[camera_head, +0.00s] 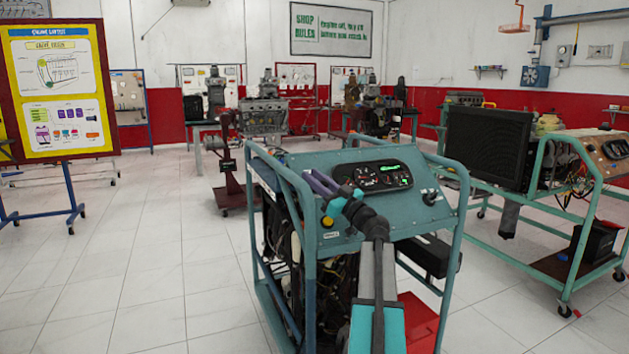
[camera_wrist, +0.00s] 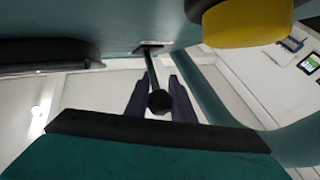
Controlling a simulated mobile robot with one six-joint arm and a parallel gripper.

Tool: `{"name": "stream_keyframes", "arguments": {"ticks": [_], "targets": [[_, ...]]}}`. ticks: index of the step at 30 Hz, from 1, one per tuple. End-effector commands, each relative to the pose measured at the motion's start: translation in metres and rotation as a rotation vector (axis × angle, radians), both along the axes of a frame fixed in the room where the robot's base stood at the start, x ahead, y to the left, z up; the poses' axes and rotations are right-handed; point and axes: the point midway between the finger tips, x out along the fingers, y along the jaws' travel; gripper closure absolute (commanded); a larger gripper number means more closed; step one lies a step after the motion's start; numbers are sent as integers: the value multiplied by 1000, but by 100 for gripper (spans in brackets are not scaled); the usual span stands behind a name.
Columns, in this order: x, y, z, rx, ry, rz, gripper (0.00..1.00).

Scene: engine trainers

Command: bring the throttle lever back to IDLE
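The throttle lever (camera_wrist: 152,72) shows in the wrist view as a thin dark rod coming out of a slot (camera_wrist: 148,48) in the teal panel, with a round black knob (camera_wrist: 159,102) on its end. My gripper (camera_wrist: 157,82) has its two purple fingers apart, one on each side of the lever. Gaps show beside the rod near the fingertips; whether a finger touches the knob I cannot tell. In the head view my gripper (camera_head: 318,181) is at the left part of the engine trainer's panel (camera_head: 395,212). The lever and any IDLE marking cannot be made out there.
A yellow button (camera_head: 327,221) is close by on the panel; it looms large in the wrist view (camera_wrist: 245,22). Gauges (camera_head: 375,175) are at the panel's middle. Tube rails (camera_head: 300,190) frame the trainer. Another trainer (camera_head: 575,150) stands right. Floor at left is clear.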

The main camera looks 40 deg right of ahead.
Motion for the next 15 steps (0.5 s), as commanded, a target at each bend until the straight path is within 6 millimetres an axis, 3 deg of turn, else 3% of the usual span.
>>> {"name": "stream_keyframes", "arguments": {"ticks": [15], "targets": [[-5, 0, -3, 0, 1, 0, 70]]}}
